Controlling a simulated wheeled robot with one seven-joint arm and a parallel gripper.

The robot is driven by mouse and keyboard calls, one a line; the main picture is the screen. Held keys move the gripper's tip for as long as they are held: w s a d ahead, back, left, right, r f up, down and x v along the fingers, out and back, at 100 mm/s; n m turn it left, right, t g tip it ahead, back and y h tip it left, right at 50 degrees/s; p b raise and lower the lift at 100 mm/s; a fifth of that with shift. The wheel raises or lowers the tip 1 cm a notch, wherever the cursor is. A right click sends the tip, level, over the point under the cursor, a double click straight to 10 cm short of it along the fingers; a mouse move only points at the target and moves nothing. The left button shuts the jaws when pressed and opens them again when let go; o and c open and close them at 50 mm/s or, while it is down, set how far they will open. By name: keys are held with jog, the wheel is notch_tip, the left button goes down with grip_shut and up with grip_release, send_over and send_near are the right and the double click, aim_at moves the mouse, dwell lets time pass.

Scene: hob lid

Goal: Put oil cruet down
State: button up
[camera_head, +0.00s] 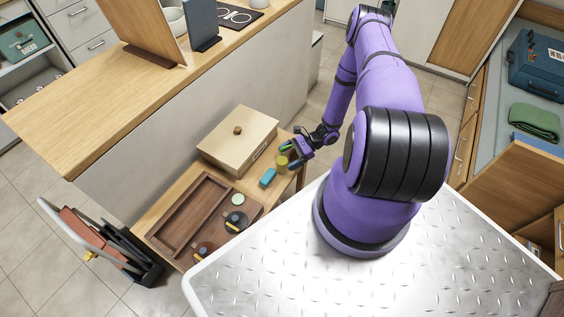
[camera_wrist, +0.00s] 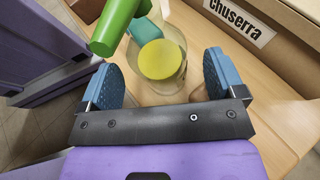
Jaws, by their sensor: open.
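The oil cruet appears to be the clear round glass vessel with yellow contents (camera_wrist: 160,60), seen from above in the wrist view. In the head view it shows as a small yellowish shape (camera_head: 282,162) at the right end of the low wooden table. My gripper (camera_wrist: 165,85) is open, its two blue pads apart, with the vessel just beyond and between them. In the head view my gripper (camera_head: 289,158) is low beside the vessel. I cannot tell whether the pads touch it.
A teal block (camera_head: 267,178) lies left of the vessel. A beige lidded box (camera_head: 238,140) stands close behind.

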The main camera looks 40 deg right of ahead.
jog(key=x, duration=0.2)
jog(key=shift+a, duration=0.3)
jog(key=shift+w, duration=0.1)
jog(key=c, duration=1.2)
